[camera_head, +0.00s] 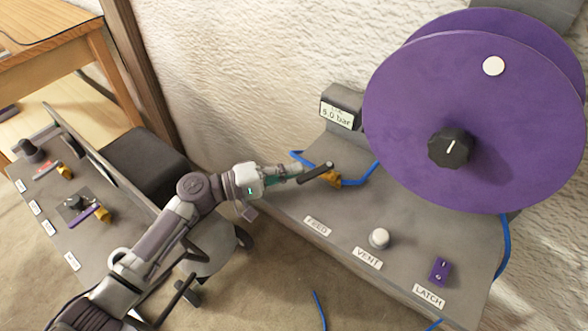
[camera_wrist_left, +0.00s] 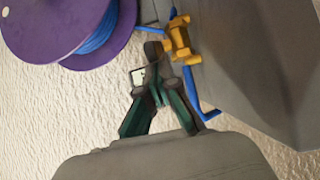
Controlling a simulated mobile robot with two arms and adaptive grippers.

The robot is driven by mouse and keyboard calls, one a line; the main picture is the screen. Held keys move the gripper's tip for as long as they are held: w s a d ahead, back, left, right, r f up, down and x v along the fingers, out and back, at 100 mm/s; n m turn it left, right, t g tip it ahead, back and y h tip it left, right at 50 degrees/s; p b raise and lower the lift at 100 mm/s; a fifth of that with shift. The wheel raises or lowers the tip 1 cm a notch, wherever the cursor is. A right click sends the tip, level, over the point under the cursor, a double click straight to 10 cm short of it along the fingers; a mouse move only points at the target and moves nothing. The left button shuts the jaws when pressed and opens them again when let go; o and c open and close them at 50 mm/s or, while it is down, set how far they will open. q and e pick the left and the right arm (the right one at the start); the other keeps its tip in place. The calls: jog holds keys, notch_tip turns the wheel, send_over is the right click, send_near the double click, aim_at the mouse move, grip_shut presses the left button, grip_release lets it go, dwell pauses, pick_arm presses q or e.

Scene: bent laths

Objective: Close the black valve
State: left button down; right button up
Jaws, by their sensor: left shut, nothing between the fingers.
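The black valve has a dark bar handle (camera_head: 316,173) on a yellow body (camera_head: 333,180) in a blue hose, behind the FEED label. In the wrist view the yellow body (camera_wrist_left: 180,40) shows clearly, with the dark handle (camera_wrist_left: 153,48) to its left. The handle lies across the hose line. My left gripper (camera_head: 299,171) is shut and empty, close beside the handle. In the wrist view my left fingertips (camera_wrist_left: 157,86) point toward the handle; I cannot tell whether they touch it. My right gripper is not in view.
A large purple reel (camera_head: 475,100) overhangs the bench (camera_head: 300,208) at right. A pressure display (camera_head: 338,114), a white VENT knob (camera_head: 379,238) and a purple LATCH switch (camera_head: 440,271) are on it. Another panel (camera_head: 100,245) with red and purple handles stands at left.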

aim_at(298, 181)
pick_arm(q)
jog(key=shift+s+t, duration=0.15)
jog(key=shift+t, duration=0.15)
jog(key=shift+s+d+r+n+t+y+p, duration=0.15)
jog(key=shift+s+n+t+y+p, duration=0.15)
jog(key=shift+n+t+p, duration=0.25)
jog(key=shift+s+d+f+n+t+y+p, duration=0.15)
jog(key=shift+s+n+t+y+p, duration=0.15)
jog(key=shift+n+t+p, duration=0.2)
jog(key=shift+s+d+r+n+t+y+p, duration=0.15)
jog(key=shift+s+n+t+y+p, duration=0.1)
jog(key=shift+s+t+y+p, duration=0.15)
jog(key=shift+s+n+t, duration=0.2)
jog(key=shift+n+t, duration=0.1)
jog(key=shift+t, duration=0.15)
jog(key=shift+s+d+f+b, duration=0.2)
jog(key=shift+b, duration=0.2)
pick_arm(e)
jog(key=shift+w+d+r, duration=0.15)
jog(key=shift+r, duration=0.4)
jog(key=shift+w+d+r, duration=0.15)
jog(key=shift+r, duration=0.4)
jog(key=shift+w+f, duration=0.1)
